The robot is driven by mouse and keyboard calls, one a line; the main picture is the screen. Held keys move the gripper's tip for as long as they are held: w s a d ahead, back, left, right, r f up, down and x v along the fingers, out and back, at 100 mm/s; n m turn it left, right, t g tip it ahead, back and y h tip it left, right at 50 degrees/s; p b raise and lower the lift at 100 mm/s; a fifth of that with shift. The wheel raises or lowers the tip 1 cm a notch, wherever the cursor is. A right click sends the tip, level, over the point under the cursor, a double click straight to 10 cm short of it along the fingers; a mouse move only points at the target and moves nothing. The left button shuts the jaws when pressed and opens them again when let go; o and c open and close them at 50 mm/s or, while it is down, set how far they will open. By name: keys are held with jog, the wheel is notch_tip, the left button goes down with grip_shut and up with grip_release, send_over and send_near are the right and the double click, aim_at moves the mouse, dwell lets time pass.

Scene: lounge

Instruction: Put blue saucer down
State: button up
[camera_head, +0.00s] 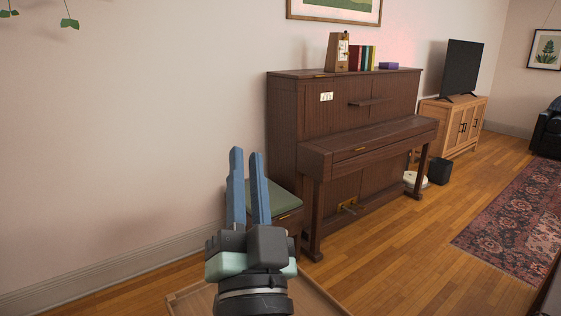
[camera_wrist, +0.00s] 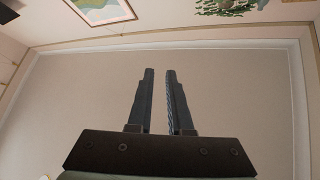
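My gripper (camera_head: 246,154) points up in front of the wall, left of the piano. In the wrist view my gripper (camera_wrist: 160,72) shows two straight fingers with a narrow gap between them. Nothing is held in that gap, so it is open and empty. No blue saucer can be seen in either view.
A brown upright piano (camera_head: 345,115) stands against the wall, with a green-topped seat (camera_head: 287,199) at its left end. A wooden edge (camera_head: 325,296) lies low behind my gripper. Bare floor (camera_head: 425,265) lies at right, beside a patterned rug (camera_head: 510,220).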

jog(key=s+d+r+n+t+h, duration=0.1)
jog(key=s+d+r+n, duration=0.1)
jog(key=s+r, duration=0.3)
jog(key=s+d+r+n+t+h, duration=0.2)
jog(key=s+r, duration=0.4)
jog(key=r, duration=0.6)
jog(key=shift+s, duration=0.2)
